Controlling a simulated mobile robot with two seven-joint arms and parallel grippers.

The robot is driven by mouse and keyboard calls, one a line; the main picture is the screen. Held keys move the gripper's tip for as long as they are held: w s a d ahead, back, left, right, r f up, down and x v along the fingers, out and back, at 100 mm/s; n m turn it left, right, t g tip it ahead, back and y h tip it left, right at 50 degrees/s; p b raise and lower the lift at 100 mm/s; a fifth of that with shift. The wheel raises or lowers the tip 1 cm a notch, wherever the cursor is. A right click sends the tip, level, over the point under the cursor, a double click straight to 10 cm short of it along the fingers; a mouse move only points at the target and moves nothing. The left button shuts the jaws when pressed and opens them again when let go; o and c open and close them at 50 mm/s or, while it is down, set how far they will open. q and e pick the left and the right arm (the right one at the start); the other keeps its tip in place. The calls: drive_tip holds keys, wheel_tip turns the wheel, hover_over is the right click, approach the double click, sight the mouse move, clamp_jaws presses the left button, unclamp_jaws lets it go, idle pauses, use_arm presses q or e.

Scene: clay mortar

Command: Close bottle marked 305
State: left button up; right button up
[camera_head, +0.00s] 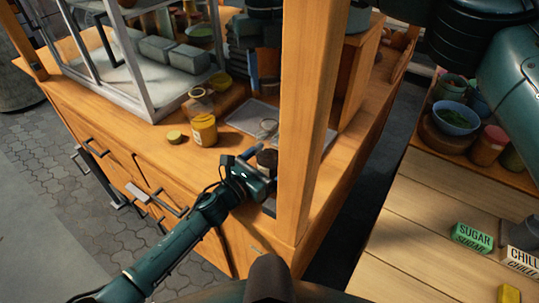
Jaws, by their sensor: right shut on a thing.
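A clear glass bottle (204,130) with yellow contents stands upright on the wooden cabinet top (150,135). Its mark is too small to read, so I cannot tell whether it is 305. A small round yellow-tan piece (174,137), perhaps a stopper, lies on the wood just left of the bottle.
A grey tray (252,116) lies behind the gripper. A glass case (135,60) stands at the back left. Another table (420,215) at right holds a blue bowl (455,118) and a green SUGAR box (472,237).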

sight(269, 95)
use_arm(q)
drive_tip(key=c, duration=1.5)
drive_tip(key=shift+o, duration=0.2)
use_arm(e)
drive_tip(key=shift+f, duration=2.5)
drive_tip(key=shift+f, duration=0.85)
drive_tip(key=shift+f, duration=0.6)
